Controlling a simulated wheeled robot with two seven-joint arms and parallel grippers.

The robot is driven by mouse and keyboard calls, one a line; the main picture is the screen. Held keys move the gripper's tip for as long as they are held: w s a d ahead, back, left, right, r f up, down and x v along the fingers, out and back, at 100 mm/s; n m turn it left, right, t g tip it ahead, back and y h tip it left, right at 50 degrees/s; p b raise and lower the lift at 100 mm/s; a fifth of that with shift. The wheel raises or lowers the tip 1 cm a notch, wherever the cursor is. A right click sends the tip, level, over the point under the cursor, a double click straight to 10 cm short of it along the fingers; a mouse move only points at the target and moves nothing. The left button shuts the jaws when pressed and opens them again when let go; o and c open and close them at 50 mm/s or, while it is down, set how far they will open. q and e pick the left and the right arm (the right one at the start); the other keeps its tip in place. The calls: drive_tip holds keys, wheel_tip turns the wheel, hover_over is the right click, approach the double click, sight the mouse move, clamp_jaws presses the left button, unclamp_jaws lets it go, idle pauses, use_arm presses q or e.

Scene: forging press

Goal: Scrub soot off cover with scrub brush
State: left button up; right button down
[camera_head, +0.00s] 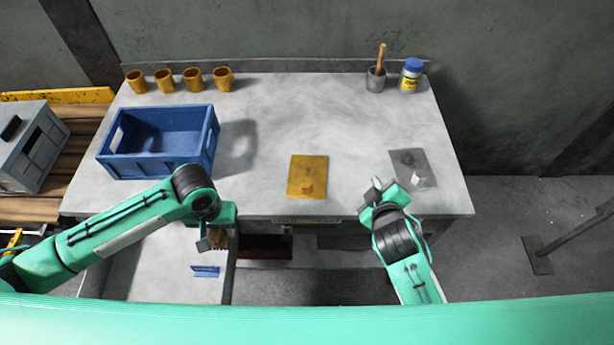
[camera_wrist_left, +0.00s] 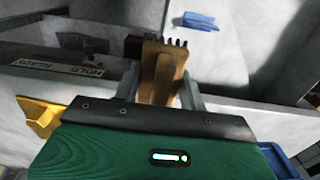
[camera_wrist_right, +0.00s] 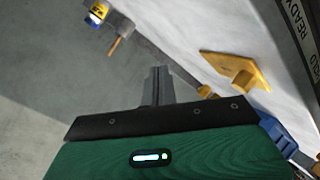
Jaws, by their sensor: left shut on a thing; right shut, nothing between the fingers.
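The scrub brush, a wooden block with dark bristles (camera_wrist_left: 160,75), is held between the fingers of my left gripper (camera_head: 214,240). The gripper is over the open drawer below the table's front edge, left of the cover. The yellow square cover (camera_head: 307,172) with a central knob lies flat on the table near the front edge; it also shows in the right wrist view (camera_wrist_right: 228,64). I cannot make out soot on it. My right gripper (camera_head: 377,184) is shut and empty, right of the cover and apart from it.
A blue crate (camera_head: 150,168) stands at the table's left. Several yellow cups (camera_head: 164,80) line the back left. A grey pot (camera_head: 375,82) and a blue-lidded jar (camera_head: 411,76) stand back right. A dark plate (camera_head: 405,158) lies at right. A blue piece (camera_head: 205,271) lies in the drawer.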

drive_tip(key=w+a+r+n+t+y, duration=0.3)
drive_tip(key=w+a+r+n+y, duration=0.15)
drive_tip(key=a+r+n, duration=0.25)
drive_tip(key=w+a+r+n+t+y, duration=0.2)
drive_tip(key=w+a+r+n+y, duration=0.1)
drive_tip(key=a+r+n+y, duration=0.3)
drive_tip(key=s+a+r+n+g+y, duration=0.1)
drive_tip(key=s+a+n+g+y, duration=0.25)
drive_tip(key=a+n+g, duration=0.7)
drive_tip(key=s+a+r+n+g+y, duration=0.15)
drive_tip(key=a+n+g+y, duration=0.35)
drive_tip(key=n, duration=1.1)
drive_tip(key=n+g+h, duration=0.3)
drive_tip(key=n+h, duration=1.4)
drive_tip(key=h, duration=0.2)
approach(324, 175)
use_arm(q)
drive_tip(key=shift+f+b, duration=0.6)
drive_tip(key=shift+f, duration=0.15)
use_arm(e)
drive_tip(key=shift+s+f+m, duration=0.2)
drive_tip(key=shift+f+m, duration=0.05)
drive_tip(key=shift+f, duration=1)
